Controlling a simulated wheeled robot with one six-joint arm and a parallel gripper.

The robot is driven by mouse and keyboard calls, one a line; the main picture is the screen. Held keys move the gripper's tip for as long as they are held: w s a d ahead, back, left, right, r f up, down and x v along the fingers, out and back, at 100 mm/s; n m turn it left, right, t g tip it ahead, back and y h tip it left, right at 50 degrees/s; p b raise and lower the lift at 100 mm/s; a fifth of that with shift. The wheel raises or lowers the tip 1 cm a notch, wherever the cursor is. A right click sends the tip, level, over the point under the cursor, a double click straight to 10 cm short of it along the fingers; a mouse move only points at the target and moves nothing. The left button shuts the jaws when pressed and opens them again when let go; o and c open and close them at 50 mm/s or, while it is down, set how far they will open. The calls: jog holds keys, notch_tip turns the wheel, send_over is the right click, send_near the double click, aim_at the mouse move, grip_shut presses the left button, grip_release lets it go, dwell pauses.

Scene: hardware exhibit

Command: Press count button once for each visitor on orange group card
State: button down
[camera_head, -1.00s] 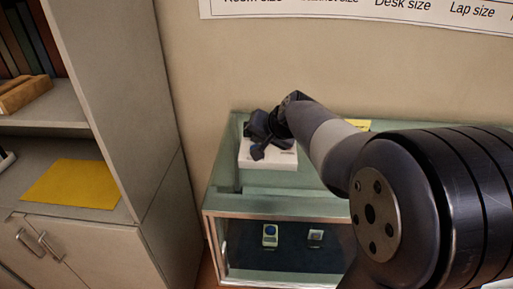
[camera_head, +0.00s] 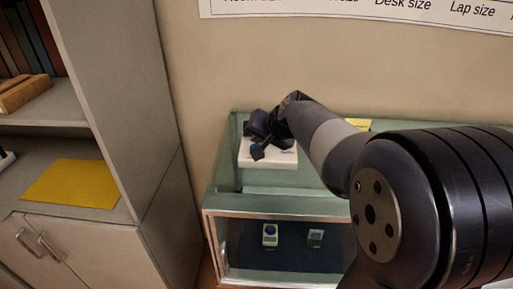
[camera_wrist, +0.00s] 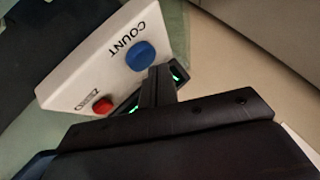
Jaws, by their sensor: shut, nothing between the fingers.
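A white count box (camera_head: 268,160) sits on top of the glass display case. In the wrist view its face (camera_wrist: 85,65) reads COUNT beside a blue button (camera_wrist: 140,55). No orange group card is identifiable.
The glass case (camera_head: 225,190) holds small devices on a dark mat. A yellow card (camera_head: 357,124) lies on its top, partly behind my arm. A shelf unit at left carries a yellow sheet (camera_head: 75,184). A wall banner (camera_head: 350,8) hangs above.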

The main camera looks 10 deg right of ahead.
jog(key=shift+f, duration=0.3)
jog(key=shift+f+b, duration=0.45)
jog(key=shift+b, duration=0.25)
dwell(0.3)
dwell(0.4)
jog(key=shift+r+p, duration=0.65)
jog(key=shift+r, duration=0.25)
notch_tip(320, 180, up, 5)
jog(key=p, duration=0.4)
dwell(2.2)
